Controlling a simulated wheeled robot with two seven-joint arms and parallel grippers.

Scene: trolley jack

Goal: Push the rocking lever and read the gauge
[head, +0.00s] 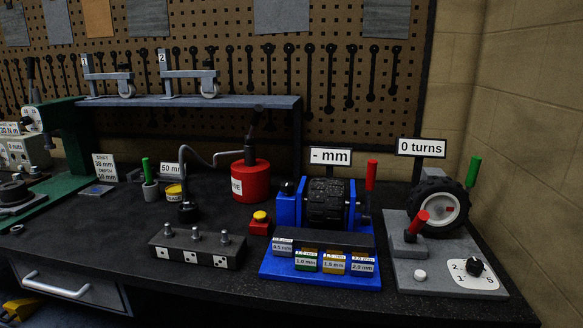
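Neither of my grippers is in view. A blue fixture (290,212) holds a dark ribbed block or roller (327,203). An upright lever with a red grip (371,175) stands at its right side. A display sign (330,156) above it reads "- mm", with no number. To the right, a grey base (405,262) carries a wheel with a black tyre (440,207), a tilted red-handled lever (417,222) and a green handle (473,171). Its sign (421,147) reads "0 turns". I cannot tell which red-handled lever is the rocking one.
Labelled thickness pieces (306,262) lie at the blue fixture's front. A red button box (260,222), a red can (250,181) and a grey block with studs (197,247) stand left of it. A drawer (72,287) is below the dark bench. A wall closes the right side.

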